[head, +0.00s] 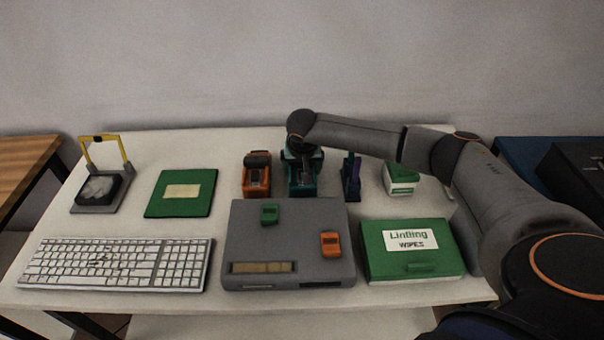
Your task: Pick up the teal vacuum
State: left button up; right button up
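The teal vacuum (302,187) stands toward the back middle of the white table, between an orange device and a dark purple-blue item. My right arm reaches in from the right, and its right gripper (301,163) points down at the top of the teal vacuum. The wrist and gripper hide part of the vacuum's top. The fingers are dark and small against it, so I cannot tell whether they are apart or closed on it. My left gripper is not in view.
An orange device (257,180) stands close left of the vacuum, a purple-blue item (351,179) close right. A grey case (290,246) lies in front. A green wipes box (412,250), green-white box (401,179), keyboard (117,265) and green folder (181,207) surround them.

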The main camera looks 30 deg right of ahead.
jog(key=c, duration=1.2)
jog(key=shift+c, duration=0.2)
jog(key=shift+r, duration=0.15)
jog(key=shift+r, duration=0.6)
jog(key=v, duration=0.3)
jog(key=s+v, duration=0.1)
jog(key=v, duration=0.2)
jog(key=p+v, duration=0.1)
jog(key=v, duration=0.2)
jog(key=shift+s+a+f, duration=0.15)
jog(key=shift+s+f, duration=0.05)
jog(key=shift+s, duration=0.15)
jog(key=s+a+r, duration=0.3)
jog(key=s, duration=0.5)
jog(key=shift+a+r, duration=0.25)
jog(key=shift+r, duration=0.1)
jog(key=shift+s, duration=0.1)
